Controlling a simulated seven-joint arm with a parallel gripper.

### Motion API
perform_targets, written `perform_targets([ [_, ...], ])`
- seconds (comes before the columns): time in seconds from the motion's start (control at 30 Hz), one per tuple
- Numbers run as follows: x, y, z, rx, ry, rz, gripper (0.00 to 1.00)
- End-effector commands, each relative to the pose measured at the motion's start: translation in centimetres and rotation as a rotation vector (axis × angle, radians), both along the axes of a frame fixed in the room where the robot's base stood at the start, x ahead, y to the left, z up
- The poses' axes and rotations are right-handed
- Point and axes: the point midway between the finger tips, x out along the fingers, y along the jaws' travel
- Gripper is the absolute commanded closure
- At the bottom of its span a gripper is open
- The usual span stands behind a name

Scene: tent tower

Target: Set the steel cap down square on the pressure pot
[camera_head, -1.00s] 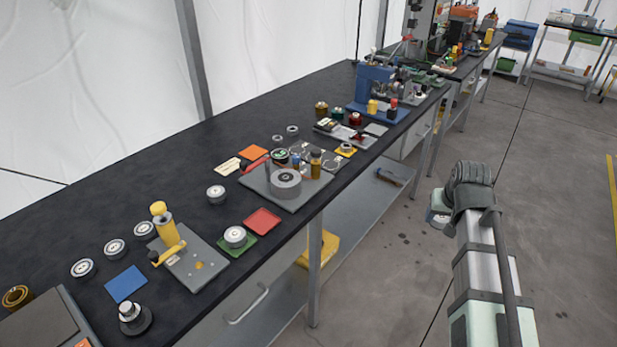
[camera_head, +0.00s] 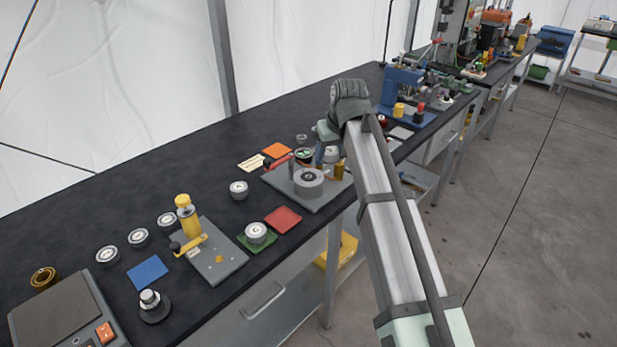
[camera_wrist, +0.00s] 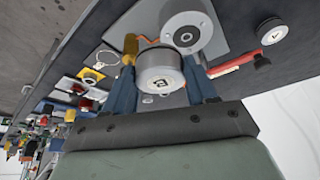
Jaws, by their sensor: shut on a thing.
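The steel cap (camera_wrist: 158,75) is a short silver cylinder with a pale, marked end face. In the wrist view it sits between the two blue fingers of my gripper (camera_wrist: 159,66), which is shut on it. In the head view my gripper (camera_head: 326,152) is over the bench, behind my arm, and the cap is hard to make out. What looks like the pressure pot (camera_head: 309,181) is a grey round body with a dark centre on a grey plate (camera_head: 318,203).
A round white-faced part (camera_head: 239,190) lies left of the plate. A red mat (camera_head: 283,219) and a yellow-handled fixture (camera_head: 187,217) are nearer. Open black bench lies at the back left.

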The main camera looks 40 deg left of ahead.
Motion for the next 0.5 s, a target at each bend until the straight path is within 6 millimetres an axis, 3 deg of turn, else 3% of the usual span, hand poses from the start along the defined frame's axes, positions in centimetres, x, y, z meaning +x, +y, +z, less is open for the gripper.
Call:
perform_targets([
  [0.03, -0.4, 2.1, 1.0, 0.001, -0.001, 0.043, 0.85],
  [0.17, -1.5, 5.3, 2.4, 0.001, -0.001, 0.167, 0.85],
  [0.5, -2.1, 5.8, 1.9, 0.004, -0.002, 0.305, 0.85],
])
